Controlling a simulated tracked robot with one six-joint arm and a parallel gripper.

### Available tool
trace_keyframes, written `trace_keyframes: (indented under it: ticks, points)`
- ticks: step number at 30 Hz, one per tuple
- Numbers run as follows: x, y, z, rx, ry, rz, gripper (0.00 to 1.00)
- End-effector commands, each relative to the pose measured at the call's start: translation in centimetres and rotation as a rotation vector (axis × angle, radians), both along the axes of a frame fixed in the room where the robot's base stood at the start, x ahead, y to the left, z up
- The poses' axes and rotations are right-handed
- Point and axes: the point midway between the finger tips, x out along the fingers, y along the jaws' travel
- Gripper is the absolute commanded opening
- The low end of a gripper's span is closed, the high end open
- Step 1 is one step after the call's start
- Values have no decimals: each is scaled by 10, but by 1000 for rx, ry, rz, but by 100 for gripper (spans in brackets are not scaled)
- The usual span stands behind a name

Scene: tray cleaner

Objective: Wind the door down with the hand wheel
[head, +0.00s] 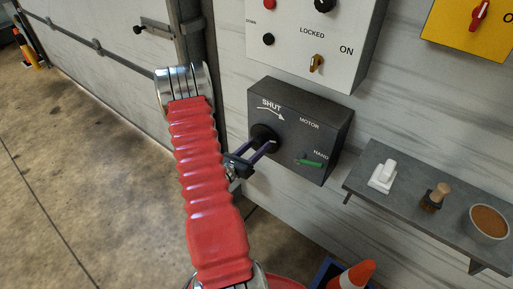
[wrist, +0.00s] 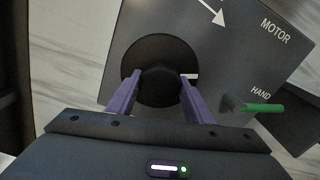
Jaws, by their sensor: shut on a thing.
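The hand wheel (head: 261,131) is a black disc with a central hub on the front of a dark box (head: 335,125) marked SHUT with an arrow. In the wrist view the wheel (wrist: 150,48) fills the upper middle. My gripper (head: 265,144) has its two purple fingers on either side of the hub, shut on it, as the wrist view also shows (wrist: 160,82). A white mark shows at the hub's right, beside the right finger. A green lever (head: 311,163) on the box sits by the word HAND.
A white control panel (head: 350,60) is above the box, and a yellow panel (head: 460,30) is at the upper right. A grey shelf (head: 400,207) with a white switch-like item, a brush and a bowl juts out at right. An orange cone (head: 352,275) stands below.

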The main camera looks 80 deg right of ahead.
Motion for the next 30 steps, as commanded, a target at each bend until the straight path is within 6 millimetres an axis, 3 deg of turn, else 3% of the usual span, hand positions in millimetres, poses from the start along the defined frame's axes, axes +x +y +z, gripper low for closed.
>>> trace_keyframes:
  ticks: [18, 30]
  points:
    - [5, -4, 1, -219, -508, 11, 24]
    - [4, -4, 2, -299, -693, 10, 24]
